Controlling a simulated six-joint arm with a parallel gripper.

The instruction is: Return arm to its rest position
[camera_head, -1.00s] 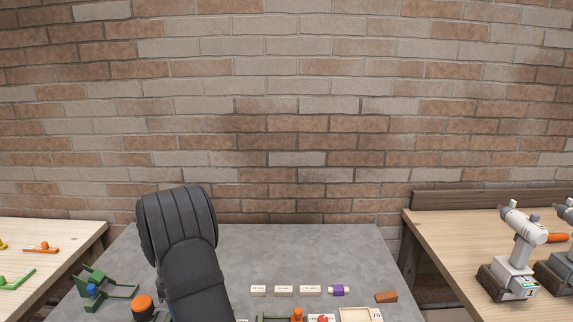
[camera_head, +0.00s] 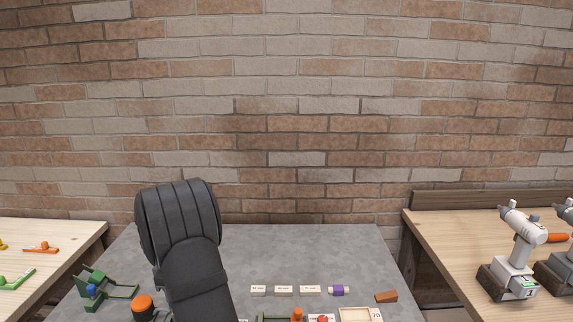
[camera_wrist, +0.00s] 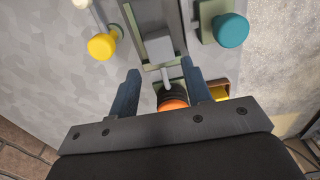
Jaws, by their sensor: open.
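My gripper (camera_wrist: 162,92) shows in the wrist view with its two blue-grey fingers spread apart and nothing held between them. Beyond the fingers are a black and orange knob (camera_wrist: 172,101) and a grey block on a green base (camera_wrist: 160,48). In the head view my dark arm rises over the left part of the grey table (camera_head: 300,250). The gripper itself is outside the head view.
A green holder with a blue part (camera_head: 105,285) and an orange-topped knob (camera_head: 142,303) stand left of my arm. White labelled blocks (camera_head: 284,290), a purple-and-white piece (camera_head: 339,290) and a brown block (camera_head: 386,296) lie right. A teal knob (camera_wrist: 231,30) and yellow knob (camera_wrist: 102,46) flank the gripper's view.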

